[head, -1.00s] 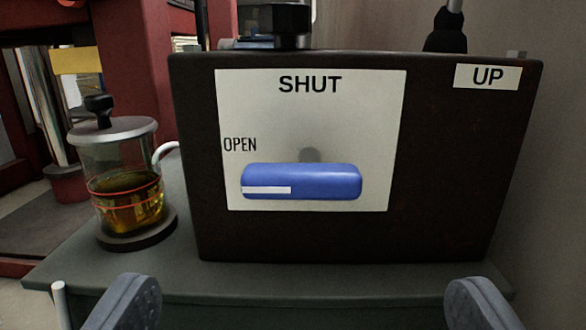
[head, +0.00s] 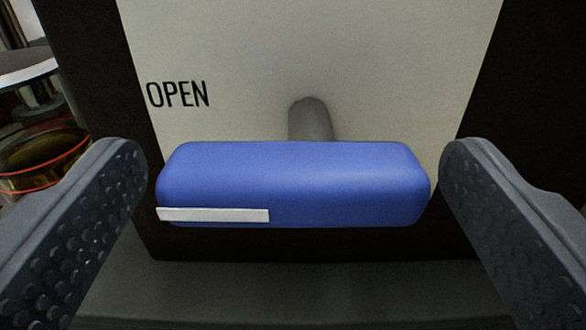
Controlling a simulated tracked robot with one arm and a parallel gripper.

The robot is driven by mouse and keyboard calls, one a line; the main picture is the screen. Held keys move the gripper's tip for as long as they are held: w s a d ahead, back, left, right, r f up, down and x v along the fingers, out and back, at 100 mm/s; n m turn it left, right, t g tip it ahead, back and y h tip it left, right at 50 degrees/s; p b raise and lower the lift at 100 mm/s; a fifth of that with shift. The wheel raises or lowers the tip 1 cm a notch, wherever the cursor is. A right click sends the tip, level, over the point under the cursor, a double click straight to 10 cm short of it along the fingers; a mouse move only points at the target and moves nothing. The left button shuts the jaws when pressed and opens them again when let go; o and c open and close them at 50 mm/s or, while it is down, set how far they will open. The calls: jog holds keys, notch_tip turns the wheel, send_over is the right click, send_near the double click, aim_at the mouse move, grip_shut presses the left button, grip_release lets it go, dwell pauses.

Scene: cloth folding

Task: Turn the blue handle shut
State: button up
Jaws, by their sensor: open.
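The blue handle (head: 300,183) is a rounded bar lying horizontally on a grey stem (head: 311,119) that comes out of a pale panel (head: 400,70). A white stripe (head: 213,215) marks the left half of the handle, on the side of the word OPEN (head: 178,94). My gripper (head: 293,165) is open, with one finger just beyond the left end of the handle and the other just beyond the right end. Small gaps seem to show at both ends; I cannot tell the depth exactly. The word SHUT is out of view now.
The dark box face (head: 85,60) surrounds the panel. A grey surface (head: 300,285) lies below it. The glass jar (head: 30,150) with amber liquid and red bands stands at the left edge, partly hidden behind my left finger.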

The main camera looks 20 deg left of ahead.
jog(key=shift+c, duration=0.4)
jog(key=c, duration=0.9)
